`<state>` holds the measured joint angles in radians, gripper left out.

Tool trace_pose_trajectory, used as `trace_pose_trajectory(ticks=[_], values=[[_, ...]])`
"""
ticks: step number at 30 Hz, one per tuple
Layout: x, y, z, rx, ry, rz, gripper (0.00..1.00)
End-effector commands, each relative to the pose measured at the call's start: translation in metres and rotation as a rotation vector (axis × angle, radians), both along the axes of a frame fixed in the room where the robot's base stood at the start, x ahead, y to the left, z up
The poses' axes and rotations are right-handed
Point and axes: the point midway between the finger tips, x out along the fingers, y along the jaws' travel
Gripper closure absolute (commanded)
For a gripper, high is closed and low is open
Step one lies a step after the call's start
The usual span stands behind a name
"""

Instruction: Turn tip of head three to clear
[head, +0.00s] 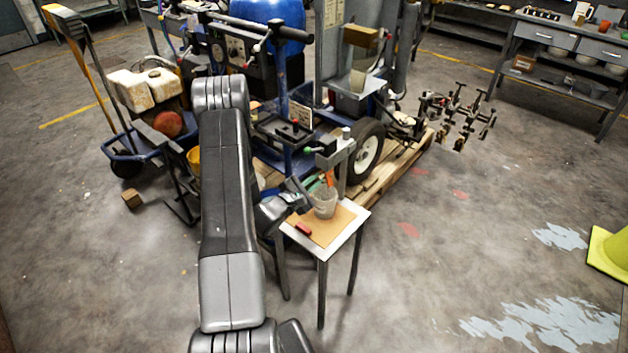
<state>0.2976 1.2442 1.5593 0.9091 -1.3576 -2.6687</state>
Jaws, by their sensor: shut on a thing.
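A grey spray head on an upright post (343,158) stands at the back of a small metal table. An orange part (330,178), which looks like its tip, points down over a pale cup (325,203). I cannot read which head number it is or which way the tip is turned. My gripper (301,189) is just left of the cup, at the level of the head. It is shut at the tip; the exact contact is too small to see and partly hidden by my arm.
The small table (356,222) carries a brown board (322,229) and a red block (301,229). The striper's wheel (368,153) and a wooden pallet (405,157) are close behind. Open floor lies to the right, with a yellow-green cone (612,250) at the edge.

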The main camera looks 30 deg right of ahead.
Motion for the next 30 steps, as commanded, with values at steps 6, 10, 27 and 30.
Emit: trace_pose_trajectory(ticks=[6,10,27,30], values=[[0.0005,-0.0008,0.0013,-0.006,0.009,-0.001,1.00],[0.0005,-0.0009,0.0025,-0.045,0.106,0.000,1.00],[0.0019,-0.0017,0.0036,-0.130,0.307,-0.001,1.00],[0.0019,-0.0018,0.0038,-0.134,0.314,-0.001,1.00]])
